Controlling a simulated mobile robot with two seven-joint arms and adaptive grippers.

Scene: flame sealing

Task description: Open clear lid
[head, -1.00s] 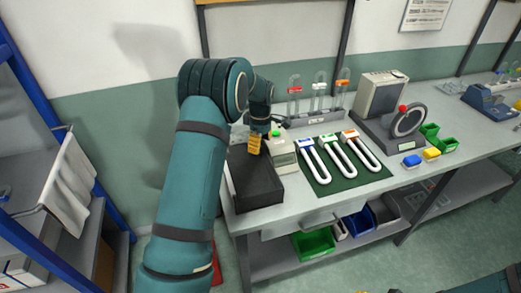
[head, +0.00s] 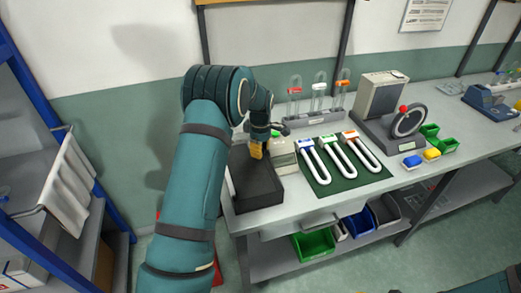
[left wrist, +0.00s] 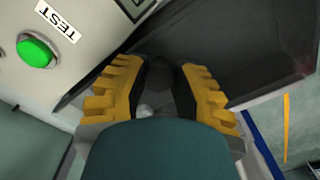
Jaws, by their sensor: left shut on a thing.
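A dark box (head: 258,190) sits at the left end of the bench, beside a pale tester (head: 283,157) with a green button. I cannot make out a clear lid in the head view; in the left wrist view a dark, see-through-looking panel (left wrist: 245,45) lies beyond the fingers. My left gripper (head: 257,150) is over the box's back right part, close to the tester. In the left wrist view its yellow fingers (left wrist: 160,88) are shut on a dark rounded piece (left wrist: 165,75), apparently a knob or handle. My right gripper (head: 363,291) barely shows at the bottom edge.
The tester's green button (left wrist: 37,50) is close to my left fingers. A green mat (head: 345,180) with white U-shaped pieces lies to the right. A rack (head: 315,118) of glass tubes stands behind. A blue-framed shelf (head: 20,75) stands at far left.

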